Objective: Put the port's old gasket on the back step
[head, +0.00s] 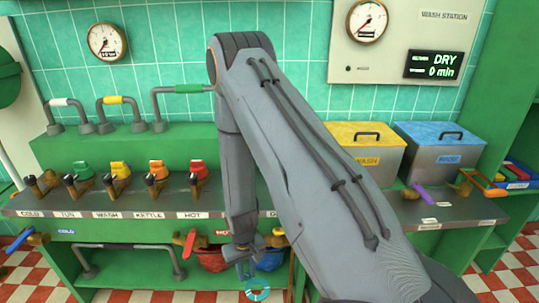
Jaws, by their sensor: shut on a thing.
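My gripper (246,269) points down at the lower middle of the head view, in front of the counter's front edge. It is shut on a small light-blue ring, the gasket (257,290), which hangs at the jaws near the bottom edge of the picture. The green back step (110,151) runs along the tiled wall behind the counter, with hoses standing on it. My arm covers the step's right part and the middle of the counter. I cannot make out the port; it may be hidden behind my arm.
Valves with coloured handles line the grey counter (105,207). A red bowl (212,258) and a blue bowl (270,259) sit below it, close to my gripper. A yellow-lidded wash bin (366,158) and a blue-lidded bin (440,157) stand at the right.

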